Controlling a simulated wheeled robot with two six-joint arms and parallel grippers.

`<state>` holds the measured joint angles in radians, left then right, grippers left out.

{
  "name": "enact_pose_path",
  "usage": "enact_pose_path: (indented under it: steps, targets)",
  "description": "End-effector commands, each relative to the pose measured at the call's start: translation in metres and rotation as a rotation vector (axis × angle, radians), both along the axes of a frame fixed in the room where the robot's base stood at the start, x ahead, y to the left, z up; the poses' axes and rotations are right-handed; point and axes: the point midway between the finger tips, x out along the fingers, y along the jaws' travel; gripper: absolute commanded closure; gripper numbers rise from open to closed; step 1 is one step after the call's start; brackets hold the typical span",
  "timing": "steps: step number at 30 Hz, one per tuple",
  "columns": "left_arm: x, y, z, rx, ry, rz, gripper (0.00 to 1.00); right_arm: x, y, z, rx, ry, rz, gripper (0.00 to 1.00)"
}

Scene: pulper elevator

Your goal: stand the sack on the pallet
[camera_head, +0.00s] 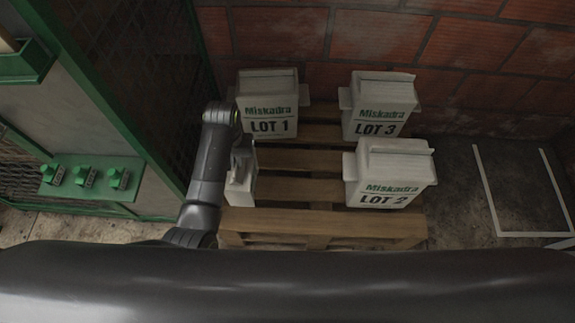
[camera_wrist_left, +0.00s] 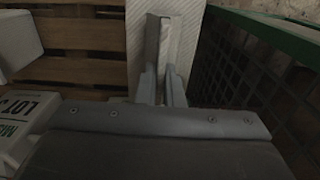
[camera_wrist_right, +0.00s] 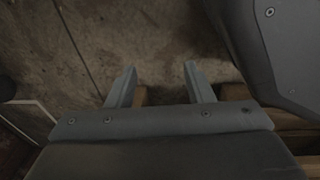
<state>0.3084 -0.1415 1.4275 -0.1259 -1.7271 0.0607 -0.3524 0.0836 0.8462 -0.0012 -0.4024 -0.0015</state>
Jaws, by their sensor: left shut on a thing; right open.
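My left gripper (camera_head: 243,160) is shut on the top of a pale sack (camera_head: 240,188) at the front left of the wooden pallet (camera_head: 320,222). In the left wrist view the fingers (camera_wrist_left: 164,78) pinch the upright top fold of that sack (camera_wrist_left: 190,30). The sack looks upright; the arm hides part of it, and I cannot tell whether its bottom touches the slats. My right gripper (camera_wrist_right: 157,84) is open and empty above the floor, with pallet wood beneath and beyond its fingers in the right wrist view.
Three white sacks stand on the pallet: LOT 1 (camera_head: 268,105) at back left, LOT 3 (camera_head: 378,106) at back right, LOT 2 (camera_head: 388,176) at front right. A green-framed mesh (camera_head: 135,70) borders the left; a brick wall (camera_head: 390,40) is behind. Floor right of the pallet is open.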

Motion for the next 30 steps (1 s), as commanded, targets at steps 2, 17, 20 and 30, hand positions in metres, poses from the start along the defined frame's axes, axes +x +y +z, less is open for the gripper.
enact_pose_path:
  steps: [2, 17, 20, 30]
  targets:
    - [0.001, 0.0, 0.001, 0.0, -0.003, -0.001, 1.0, 0.0, 0.0, 0.0, 0.0, 0.0, 0.0, 0.53]
    - [0.001, 0.0, -0.058, -0.001, -0.004, 0.002, 1.0, 0.012, 0.0, -0.005, 0.001, 0.0, -0.005, 0.53]
    - [0.001, 0.0, -0.067, 0.0, -0.002, 0.002, 1.0, 0.016, 0.002, -0.004, 0.004, 0.0, -0.009, 0.53]
    - [0.001, 0.0, -0.097, -0.001, -0.004, 0.002, 1.0, 0.036, 0.008, 0.009, 0.019, 0.001, -0.026, 0.53]
